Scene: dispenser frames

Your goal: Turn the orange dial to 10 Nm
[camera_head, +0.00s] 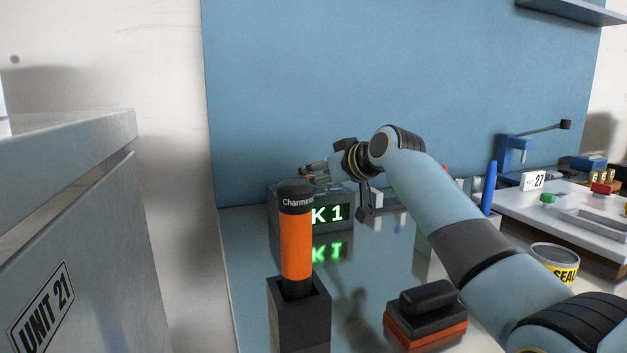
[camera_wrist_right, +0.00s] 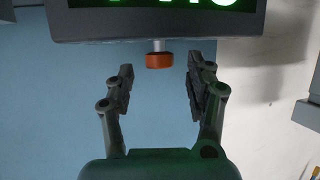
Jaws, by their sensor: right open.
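The orange dial (camera_wrist_right: 159,61) shows in the right wrist view as a small orange knob on a short pale shaft at the edge of the grey display box (camera_wrist_right: 90,26). My right gripper (camera_wrist_right: 158,78) is open, with one finger on each side of the dial's line and the dial just beyond the fingertips, apart from them. In the head view my right gripper (camera_head: 308,172) is at the display box (camera_head: 285,222), behind the orange cylinder, and the dial is hidden. The green display (camera_head: 328,215) reads "K 1" where visible; the cylinder covers part of it. My left gripper is not in view.
An orange cylinder with a black cap (camera_head: 297,245) stands upright in a black holder (camera_head: 300,318) in front of the box. A black-and-orange block (camera_head: 425,318) and a yellow-labelled can (camera_head: 555,262) are at right. A grey cabinet (camera_head: 80,230) borders the left.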

